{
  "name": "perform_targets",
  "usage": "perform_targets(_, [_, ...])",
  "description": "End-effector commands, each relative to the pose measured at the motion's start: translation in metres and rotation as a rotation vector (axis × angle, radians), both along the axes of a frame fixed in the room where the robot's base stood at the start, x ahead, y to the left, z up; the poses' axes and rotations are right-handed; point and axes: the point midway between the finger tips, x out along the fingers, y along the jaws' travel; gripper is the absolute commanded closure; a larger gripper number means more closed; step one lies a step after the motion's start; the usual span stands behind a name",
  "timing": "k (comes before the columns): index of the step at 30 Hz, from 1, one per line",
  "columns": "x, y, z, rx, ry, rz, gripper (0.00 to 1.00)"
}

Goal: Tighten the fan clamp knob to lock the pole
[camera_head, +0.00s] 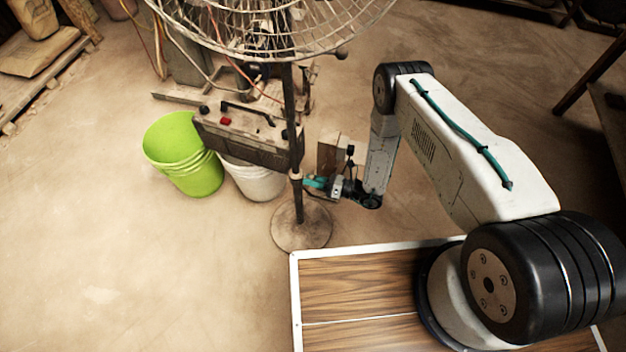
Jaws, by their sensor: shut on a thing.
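The pedestal fan stands in the upper middle of the head view, its wire cage (275,30) cut off by the top edge. Its dark upright pole (290,100) runs down to a round, dusty base (302,228) on the floor. A pale clamp collar (296,176) sits on the pole at about mid-height. My gripper (316,183), with teal fingertips, reaches in from the right at the collar's height. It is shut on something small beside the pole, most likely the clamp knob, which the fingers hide.
A green bucket (183,152) and a white bucket (255,182) stand left of the pole. A dark machine box (245,135) with a red switch is behind it. A wood-topped surface (355,290) lies in front. The floor at left is clear.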

Motion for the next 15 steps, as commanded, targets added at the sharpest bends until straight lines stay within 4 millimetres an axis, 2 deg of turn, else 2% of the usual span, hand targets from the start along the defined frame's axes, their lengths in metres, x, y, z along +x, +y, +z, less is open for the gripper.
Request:
perform_targets(1, [0.0006, -0.0005, -0.0001, -0.001, -0.001, -0.002, 0.85])
perform_targets(2, [0.0006, -0.0005, -0.0001, -0.001, -0.001, -0.002, 0.60])
perform_targets(4, [0.0006, -0.0005, -0.0001, -0.001, -0.001, -0.002, 0.40])
perform_targets(12, [0.0001, -0.0007, 0.0000, -0.001, -0.001, -0.001, 0.40])
perform_targets(15, [-0.0011, -0.0065, -0.0002, 0.000, 0.000, -0.004, 0.40])
